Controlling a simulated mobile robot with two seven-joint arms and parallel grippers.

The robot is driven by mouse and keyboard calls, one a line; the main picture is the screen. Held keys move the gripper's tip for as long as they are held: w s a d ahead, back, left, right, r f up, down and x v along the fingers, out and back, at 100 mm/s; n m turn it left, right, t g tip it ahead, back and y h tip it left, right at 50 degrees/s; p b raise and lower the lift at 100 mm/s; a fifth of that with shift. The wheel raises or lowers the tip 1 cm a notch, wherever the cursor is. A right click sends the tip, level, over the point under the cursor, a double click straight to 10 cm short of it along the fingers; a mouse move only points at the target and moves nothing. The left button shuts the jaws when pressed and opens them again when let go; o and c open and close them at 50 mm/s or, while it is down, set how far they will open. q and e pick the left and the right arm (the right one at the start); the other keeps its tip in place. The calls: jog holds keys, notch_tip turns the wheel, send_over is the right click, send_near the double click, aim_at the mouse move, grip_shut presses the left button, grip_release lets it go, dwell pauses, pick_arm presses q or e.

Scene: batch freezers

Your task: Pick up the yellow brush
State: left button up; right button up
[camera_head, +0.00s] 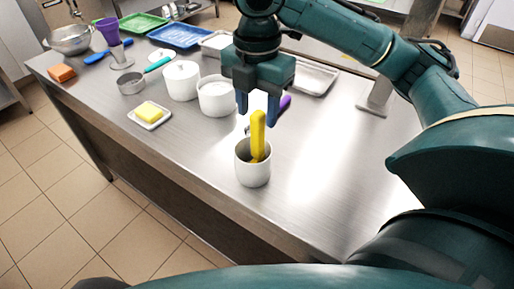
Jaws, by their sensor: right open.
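The yellow brush (258,128) stands upright in a white cup (253,173) near the front edge of the steel table. Its lower part is hidden inside the cup. My right gripper (258,108) points down with its blue fingers apart and empty. In the picture its fingertips are just above and to either side of the brush's top; whether they are level with it in depth I cannot tell. My left gripper is not in view.
A purple-handled tool (284,103) lies behind the brush. A small dish with a yellow block (150,114) is at the left. The steel table (205,160) is clear around the cup.

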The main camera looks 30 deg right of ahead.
aim_at(258, 133)
jog(key=shift+s+f, duration=0.2)
jog(key=shift+f, duration=2.9)
jog(key=shift+c, duration=0.3)
grip_shut()
